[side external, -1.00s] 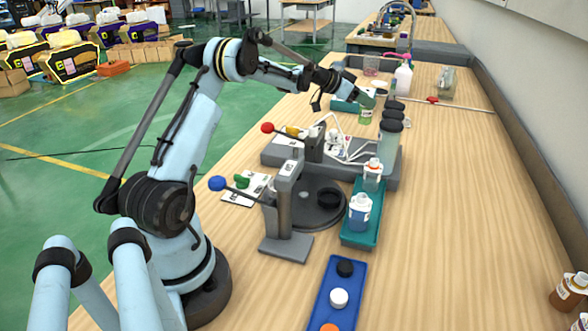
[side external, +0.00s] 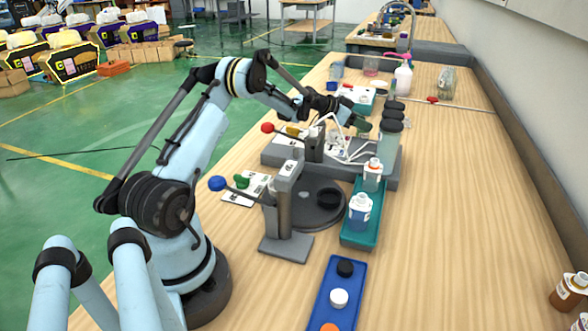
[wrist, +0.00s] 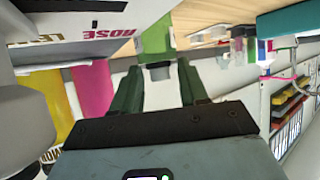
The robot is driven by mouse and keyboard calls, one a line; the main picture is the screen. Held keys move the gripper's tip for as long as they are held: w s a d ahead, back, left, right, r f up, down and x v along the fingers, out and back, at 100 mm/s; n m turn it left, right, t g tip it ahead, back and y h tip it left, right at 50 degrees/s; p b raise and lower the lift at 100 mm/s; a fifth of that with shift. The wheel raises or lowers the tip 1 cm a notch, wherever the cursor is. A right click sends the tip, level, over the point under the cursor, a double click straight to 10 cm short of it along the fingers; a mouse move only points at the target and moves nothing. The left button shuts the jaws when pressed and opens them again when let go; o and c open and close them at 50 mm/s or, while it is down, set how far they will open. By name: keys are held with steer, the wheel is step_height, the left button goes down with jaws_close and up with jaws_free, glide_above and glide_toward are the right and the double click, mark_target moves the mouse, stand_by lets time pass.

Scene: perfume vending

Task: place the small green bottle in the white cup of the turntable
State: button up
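My gripper (side external: 357,121) is over the rear part of the grey station in the side view. In the wrist view my gripper (wrist: 158,73) has its two dark green fingers on either side of the grey neck of the small green bottle (wrist: 155,38), and it appears shut on it. In the side view the bottle is hard to make out among the thin white rods. The dark round turntable (side external: 305,212) lies behind the front lever post and carries a black cup (side external: 329,198). I cannot clearly pick out the white cup.
White rods (side external: 346,141) and a red-knobbed lever (side external: 268,128) stand close to my gripper. Dark-capped bottles (side external: 391,125) stand just right of it. A teal tray (side external: 352,238) holds two small bottles. A blue tray (side external: 321,309) holds caps. The table's right side is mostly clear.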

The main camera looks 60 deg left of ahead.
steer(key=o, duration=0.4)
steer(key=shift+r, duration=0.2)
steer(key=shift+s+r, duration=0.15)
steer(key=shift+s, duration=0.2)
steer(key=r, duration=0.2)
steer(key=s+r, duration=0.1)
steer(key=r, duration=0.1)
steer(key=s+r, duration=0.1)
steer(key=r, duration=0.1)
steer(key=shift+a+r, duration=0.2)
steer(key=shift+r, duration=0.2)
steer(key=shift+o, duration=0.7)
steer(key=shift+r, duration=0.6)
